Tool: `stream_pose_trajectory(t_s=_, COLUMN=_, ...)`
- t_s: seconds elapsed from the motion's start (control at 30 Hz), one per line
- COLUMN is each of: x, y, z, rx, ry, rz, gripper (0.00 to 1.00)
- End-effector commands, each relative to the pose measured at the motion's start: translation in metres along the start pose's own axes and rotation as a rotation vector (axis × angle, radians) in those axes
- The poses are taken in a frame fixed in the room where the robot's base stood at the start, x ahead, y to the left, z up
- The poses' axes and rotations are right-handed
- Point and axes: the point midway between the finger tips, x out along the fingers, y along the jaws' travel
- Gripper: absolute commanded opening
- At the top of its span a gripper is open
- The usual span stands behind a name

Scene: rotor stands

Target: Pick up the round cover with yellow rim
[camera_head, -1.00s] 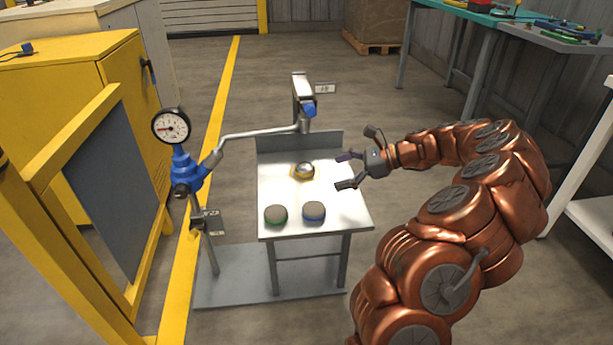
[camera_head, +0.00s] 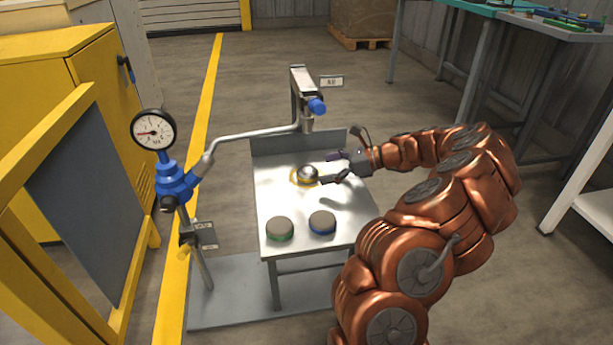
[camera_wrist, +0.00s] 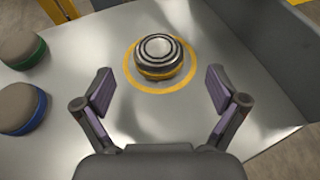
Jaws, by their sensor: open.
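My gripper (camera_head: 330,168) comes in from the right, close beside the cover. In the wrist view my gripper (camera_wrist: 160,94) is open and empty, its two fingers wide apart and short of the cover.
A green-rimmed cover (camera_head: 279,228) and a blue-rimmed cover (camera_head: 322,222) stand at the table's front. A pipe (camera_head: 250,133) runs above the table's back left from a blue valve with a gauge (camera_head: 153,131) to a grey post (camera_head: 303,90). The table's left middle is clear.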

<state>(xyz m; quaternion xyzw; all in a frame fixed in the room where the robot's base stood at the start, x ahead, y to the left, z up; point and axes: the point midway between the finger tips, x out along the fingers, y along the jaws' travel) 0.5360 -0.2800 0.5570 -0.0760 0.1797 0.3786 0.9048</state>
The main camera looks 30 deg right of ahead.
Motion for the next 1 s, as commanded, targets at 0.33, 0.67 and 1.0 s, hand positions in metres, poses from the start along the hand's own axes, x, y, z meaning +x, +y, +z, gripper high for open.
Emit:
stream_pose_trajectory(t_s=0.33, x=0.042, y=0.002, z=0.0, rx=-0.002, ry=0.0, rz=0.005, gripper=0.96)
stream_pose_trajectory(t_s=0.67, x=0.044, y=0.002, z=0.002, rx=-0.001, ry=0.0, rz=0.006, gripper=0.85)
stream_pose_trajectory(t_s=1.0, x=0.044, y=0.002, z=0.002, rx=-0.001, ry=0.0, rz=0.006, gripper=0.5)
